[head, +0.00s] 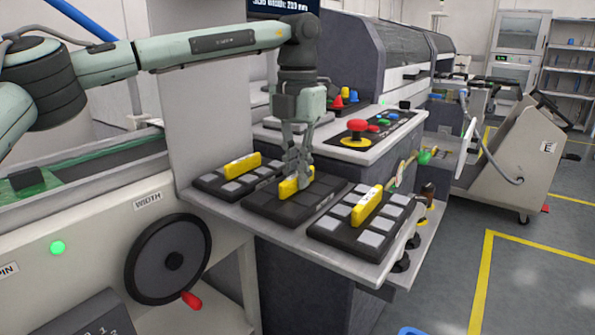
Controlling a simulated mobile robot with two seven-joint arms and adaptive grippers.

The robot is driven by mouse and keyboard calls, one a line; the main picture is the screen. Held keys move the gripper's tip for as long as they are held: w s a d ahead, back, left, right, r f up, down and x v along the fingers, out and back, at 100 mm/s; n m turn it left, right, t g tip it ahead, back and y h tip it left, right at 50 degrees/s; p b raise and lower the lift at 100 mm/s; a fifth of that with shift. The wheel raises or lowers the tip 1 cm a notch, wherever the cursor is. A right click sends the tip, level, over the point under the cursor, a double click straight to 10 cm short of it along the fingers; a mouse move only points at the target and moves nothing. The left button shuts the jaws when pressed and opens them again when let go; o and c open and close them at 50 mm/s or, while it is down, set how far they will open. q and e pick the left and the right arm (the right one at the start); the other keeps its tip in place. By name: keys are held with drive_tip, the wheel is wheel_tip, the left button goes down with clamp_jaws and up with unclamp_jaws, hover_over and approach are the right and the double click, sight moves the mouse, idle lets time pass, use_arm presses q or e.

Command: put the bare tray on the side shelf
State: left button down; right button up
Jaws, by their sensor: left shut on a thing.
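The bare tray (268,207) is the dark middle one of three trays in a row on the light grey ledge (275,232). Its top shows no grey blocks, and it has a yellow handle. My left gripper (294,178) comes down from above and is shut on this handle. The tray appears to lie flat on the ledge. A low shelf (424,236) shows at the right side of the machine, with black knobs near it; I cannot tell whether it is the side shelf. My right gripper is not in view.
A tray with grey blocks (212,189) lies close on the left, another (345,234) close on the right, both with yellow handles. Behind stands a panel with a red button (357,126). A black handwheel (168,259) is at front left.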

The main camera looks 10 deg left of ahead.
use_arm(q)
drive_tip(key=shift+f, duration=0.1)
drive_tip(key=c, duration=1.6)
unclamp_jaws()
drive_tip(key=shift+r, duration=3.9)
